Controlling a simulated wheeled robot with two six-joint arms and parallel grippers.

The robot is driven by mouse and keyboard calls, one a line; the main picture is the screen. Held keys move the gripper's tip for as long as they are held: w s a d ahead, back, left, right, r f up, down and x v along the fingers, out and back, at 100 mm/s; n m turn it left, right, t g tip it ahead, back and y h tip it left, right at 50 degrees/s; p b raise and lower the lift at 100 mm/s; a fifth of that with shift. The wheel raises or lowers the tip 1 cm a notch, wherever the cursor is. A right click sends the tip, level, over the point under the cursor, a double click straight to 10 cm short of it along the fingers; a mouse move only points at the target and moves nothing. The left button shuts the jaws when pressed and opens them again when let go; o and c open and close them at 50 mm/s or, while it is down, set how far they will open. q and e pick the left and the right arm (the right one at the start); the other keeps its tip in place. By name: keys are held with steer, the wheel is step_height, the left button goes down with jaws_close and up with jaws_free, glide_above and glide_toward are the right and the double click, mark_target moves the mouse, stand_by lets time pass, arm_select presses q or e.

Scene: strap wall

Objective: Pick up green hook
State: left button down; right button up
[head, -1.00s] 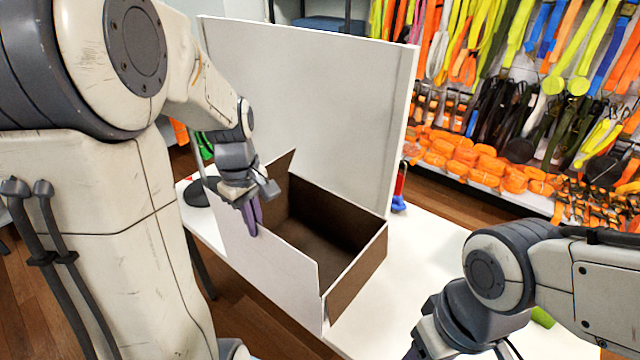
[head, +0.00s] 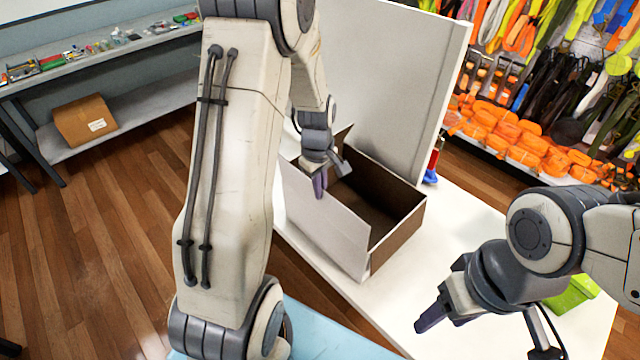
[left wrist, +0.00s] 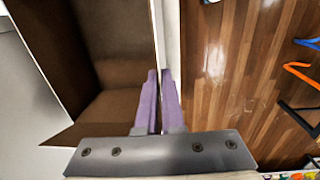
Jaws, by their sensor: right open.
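A bright green object (head: 573,294) is on the white table at the right in the head view, partly hidden by my right arm; I cannot tell whether it is the green hook. My right gripper (head: 432,318) is open and empty above the table, left of this green object. My left gripper (head: 320,184) is at the near wall of an open box (head: 330,218). In the left wrist view its purple fingers (left wrist: 160,105) straddle the top edge of that wall, one inside the box and one outside, closed on it.
A white upright panel (head: 400,75) stands behind the box. A red and blue item (head: 433,165) is beside the panel. Straps hang at the back right above orange rolls (head: 515,135). A shelf with a cardboard box (head: 85,122) is at the left. The table front is clear.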

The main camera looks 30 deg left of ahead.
arm_select(q)
steer(key=shift+f, duration=0.15)
steer(key=c, duration=1)
jaws_free()
steer(key=shift+c, duration=0.2)
